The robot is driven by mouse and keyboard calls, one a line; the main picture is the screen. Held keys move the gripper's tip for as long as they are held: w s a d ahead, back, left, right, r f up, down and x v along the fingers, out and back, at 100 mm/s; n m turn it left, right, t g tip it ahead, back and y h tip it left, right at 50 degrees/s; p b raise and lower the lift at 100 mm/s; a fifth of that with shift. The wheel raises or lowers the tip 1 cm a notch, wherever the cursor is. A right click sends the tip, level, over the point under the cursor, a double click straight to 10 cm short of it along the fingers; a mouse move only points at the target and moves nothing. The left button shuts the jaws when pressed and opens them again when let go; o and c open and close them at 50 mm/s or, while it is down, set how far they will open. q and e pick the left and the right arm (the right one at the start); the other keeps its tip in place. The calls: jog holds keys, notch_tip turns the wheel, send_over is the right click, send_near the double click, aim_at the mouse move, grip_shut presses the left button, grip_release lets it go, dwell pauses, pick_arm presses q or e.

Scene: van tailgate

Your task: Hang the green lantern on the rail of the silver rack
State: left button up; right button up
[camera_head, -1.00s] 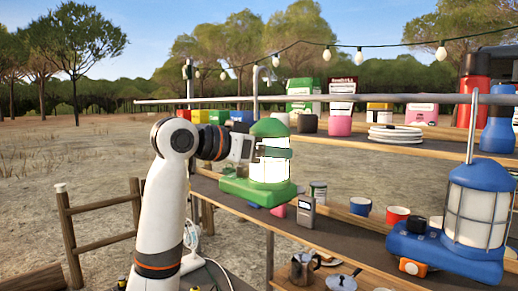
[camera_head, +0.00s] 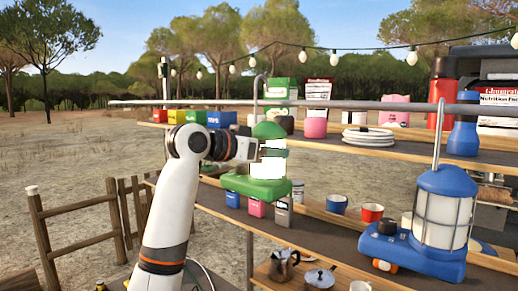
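The green lantern (camera_head: 256,185) is upright in the middle of the head view, with a pale lit globe and a thin hook (camera_head: 256,90) on top. My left gripper (camera_head: 252,149) reaches in from the left and is shut on the lantern's upper body, holding it in the air in front of the shelves. The silver rail (camera_head: 350,105) of the rack runs across the view. The lantern's hook crosses the rail's height in the picture; I cannot tell whether it is in front of, behind or over it. My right gripper is not in view.
A blue lantern (camera_head: 445,205) with a tall hook reaching the rail is at the right. Cups, a moka pot (camera_head: 284,264) and a pan stand lower. A wooden fence (camera_head: 80,220) is at left.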

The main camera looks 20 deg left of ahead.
pick_arm(q)
jog(key=shift+w+d+r, duration=0.2)
jog(key=shift+w+d, duration=0.1)
jog(key=shift+w, duration=0.3)
jog(key=shift+f+b, duration=1.2)
jog(key=shift+f, duration=1.1)
